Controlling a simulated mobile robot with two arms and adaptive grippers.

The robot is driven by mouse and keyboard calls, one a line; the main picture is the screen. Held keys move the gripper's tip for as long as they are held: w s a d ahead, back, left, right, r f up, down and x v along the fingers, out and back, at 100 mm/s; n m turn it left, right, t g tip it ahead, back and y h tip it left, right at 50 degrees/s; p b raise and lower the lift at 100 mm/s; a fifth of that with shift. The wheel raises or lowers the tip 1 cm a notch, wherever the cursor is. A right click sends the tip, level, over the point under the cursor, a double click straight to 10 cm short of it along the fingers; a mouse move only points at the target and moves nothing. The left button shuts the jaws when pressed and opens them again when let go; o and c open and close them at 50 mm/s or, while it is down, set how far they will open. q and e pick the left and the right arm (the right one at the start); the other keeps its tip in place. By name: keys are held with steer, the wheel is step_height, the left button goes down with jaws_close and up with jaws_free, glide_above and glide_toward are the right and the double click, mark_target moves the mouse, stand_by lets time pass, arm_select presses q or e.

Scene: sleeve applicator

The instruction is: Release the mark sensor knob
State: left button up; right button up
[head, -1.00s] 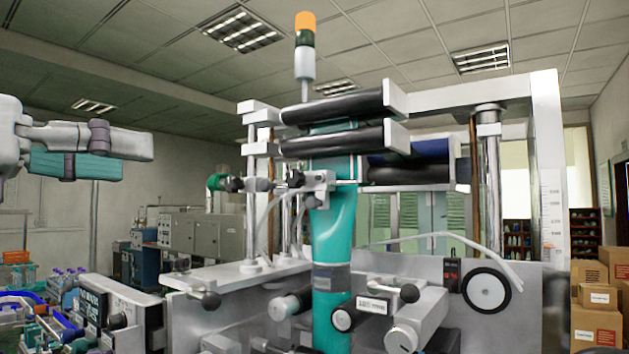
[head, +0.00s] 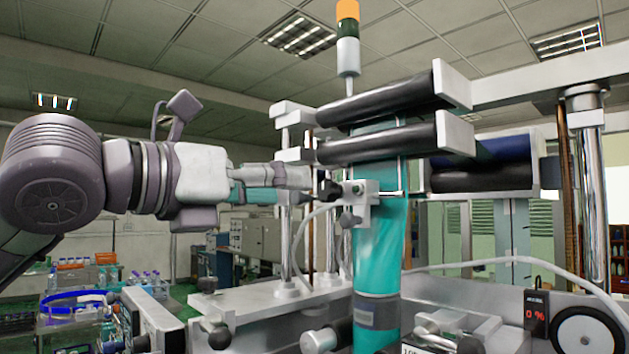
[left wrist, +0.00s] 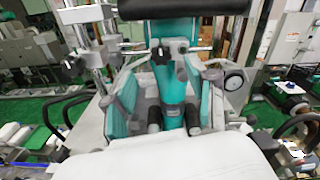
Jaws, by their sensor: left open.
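The mark sensor (head: 367,205) is a small pale block clamped on a horizontal rod in front of the teal film web (head: 378,255). A dark knob (head: 331,190) sits at its left side in the head view. My left gripper (head: 303,180) comes in level from the left, its fingertips just left of this dark knob; I cannot tell whether they touch it. It covers the rod's left end. In the left wrist view, the open fingers (left wrist: 165,78) spread on either side, with the sensor (left wrist: 158,52) and web beyond them. My right gripper is out of view.
Black rollers (head: 385,145) stand just above the sensor. A chrome column (head: 588,190) stands to the right. A pale hose (head: 300,235) loops below the gripper. Machine plates and knobs (head: 320,340) fill the area below. Free air lies left of the machine.

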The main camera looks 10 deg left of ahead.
mark_target(323, 189)
arm_select(q)
steer(key=x, duration=0.6)
steer(key=shift+p, duration=0.4)
steer(key=shift+s, duration=0.1)
jaws_close()
